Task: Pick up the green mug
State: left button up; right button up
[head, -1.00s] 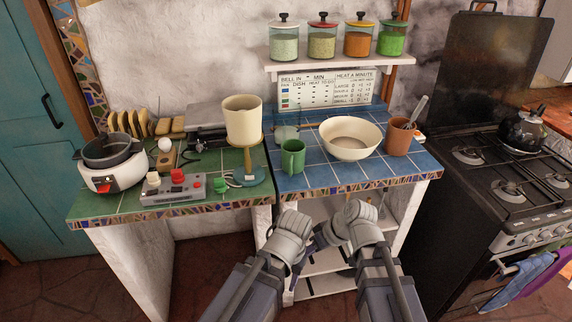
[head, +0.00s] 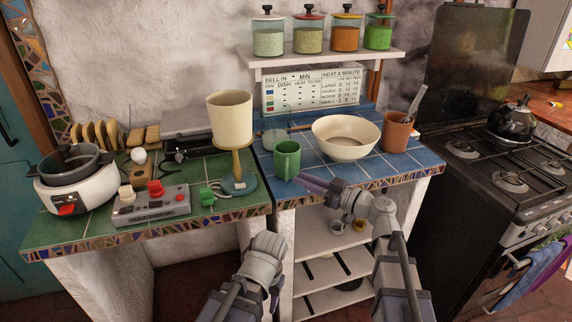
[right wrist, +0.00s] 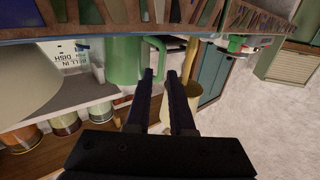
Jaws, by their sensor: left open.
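The green mug (head: 287,161) stands upright on the blue-tiled counter near its front edge, in front of the wall sign. My right gripper (head: 303,183) reaches over the counter edge just right of the mug, its fingers pointing left at it. In the right wrist view, which is upside down, the open fingers (right wrist: 160,76) are apart with nothing between them. The mug's handle (right wrist: 156,56) lies just beyond their tips; I cannot tell if they touch. My left gripper (head: 265,255) is low in front of the counter, away from the mug, its fingertips mostly hidden.
A cream bowl (head: 346,138) and a terracotta pot (head: 396,131) stand right of the mug. A grey control box (head: 152,205) sits on the green tiles. Shelves (head: 330,262) are below.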

aim_at(286, 179)
jog(key=shift+x, duration=3.2)
jog(key=shift+s+f, duration=0.15)
jog(key=shift+c, duration=0.3)
grip_shut()
